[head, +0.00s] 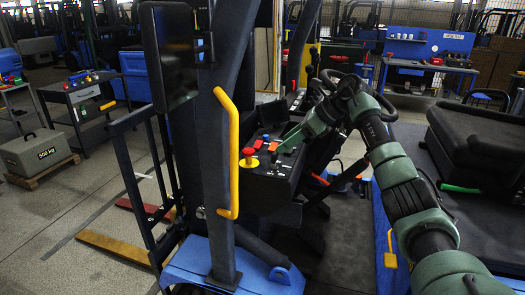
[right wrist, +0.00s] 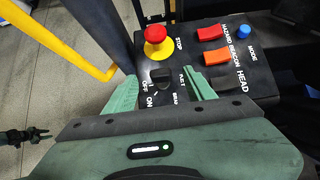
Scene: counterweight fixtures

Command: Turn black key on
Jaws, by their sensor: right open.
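The black key (right wrist: 160,77) sits on the dark control panel (right wrist: 262,88) in the right wrist view, beside white OFF and ON lettering. Its exact angle is hard to read. My right gripper (right wrist: 159,73) is open, with one green finger on each side of the key. I cannot tell whether either finger touches it. In the head view the right gripper (head: 284,140) reaches down over the panel (head: 262,184) from the right, and the key is not clear there.
A red stop button (right wrist: 155,34) on a yellow base is just beyond the key. A yellow grab handle (head: 228,150) on a dark post stands left of the panel.

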